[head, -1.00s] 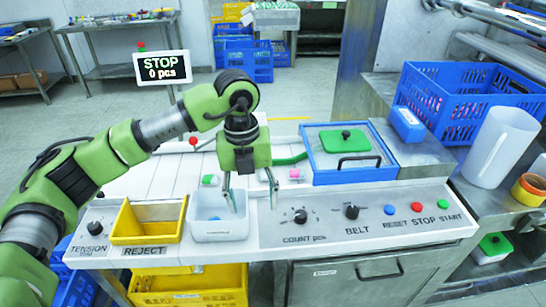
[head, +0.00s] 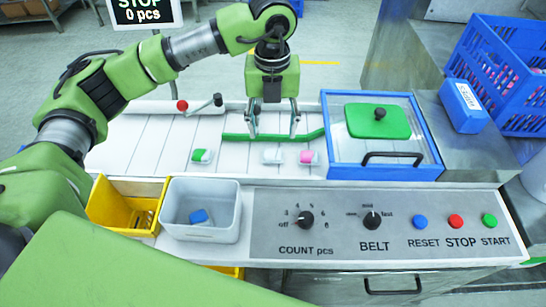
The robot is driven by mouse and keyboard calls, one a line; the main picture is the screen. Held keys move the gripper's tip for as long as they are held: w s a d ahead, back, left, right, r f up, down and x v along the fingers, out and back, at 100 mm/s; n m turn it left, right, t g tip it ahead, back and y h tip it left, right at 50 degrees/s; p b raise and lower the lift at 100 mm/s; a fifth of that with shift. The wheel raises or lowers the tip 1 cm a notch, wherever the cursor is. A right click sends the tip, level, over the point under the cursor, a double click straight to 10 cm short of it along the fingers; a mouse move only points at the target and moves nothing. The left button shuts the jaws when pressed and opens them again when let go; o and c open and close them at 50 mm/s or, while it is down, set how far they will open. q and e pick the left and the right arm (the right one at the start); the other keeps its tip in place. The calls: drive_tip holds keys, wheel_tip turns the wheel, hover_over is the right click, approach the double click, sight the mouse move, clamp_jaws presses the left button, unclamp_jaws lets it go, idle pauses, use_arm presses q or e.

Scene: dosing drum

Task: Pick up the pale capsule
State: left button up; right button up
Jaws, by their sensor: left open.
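The pale capsule (head: 272,156) lies on the white belt, between a green and white capsule (head: 202,156) to its left and a pink and white capsule (head: 308,157) close on its right. My left gripper (head: 274,136) is open and points down over the belt. Its fingers are spread to either side of the pale capsule, and their tips appear just above and behind it in the picture. Nothing shows between the fingers. The exact height of the tips over the belt is hard to tell. My right gripper is not in view.
A green guide bar (head: 238,137) crosses the belt behind the capsules. A blue-framed cover (head: 434,160) stands to the right. In front are a yellow reject bin (head: 108,212), a white bin (head: 232,230) holding a blue piece (head: 199,216), and the control panel (head: 335,236).

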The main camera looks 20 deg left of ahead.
use_arm(q)
drive_tip(key=b, duration=0.2)
hover_over(272, 153)
wheel_tip(272, 153, down, 4)
drive_tip(key=shift+s+d+f, duration=0.1)
drive_tip(key=shift+s+d, duration=0.05)
drive_tip(key=shift+f, duration=0.4)
drive_tip(key=f, duration=0.1)
drive_tip(key=f+b, duration=0.1)
drive_tip(key=f, duration=0.1)
drive_tip(key=f+b, duration=0.1)
drive_tip(key=shift+w+f, duration=0.25)
drive_tip(key=shift+f, duration=0.15)
drive_tip(key=shift+r, duration=0.15)
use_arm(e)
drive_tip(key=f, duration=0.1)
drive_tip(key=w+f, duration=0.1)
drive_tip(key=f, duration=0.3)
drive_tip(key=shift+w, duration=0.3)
use_arm(q)
drive_tip(key=c, duration=1)
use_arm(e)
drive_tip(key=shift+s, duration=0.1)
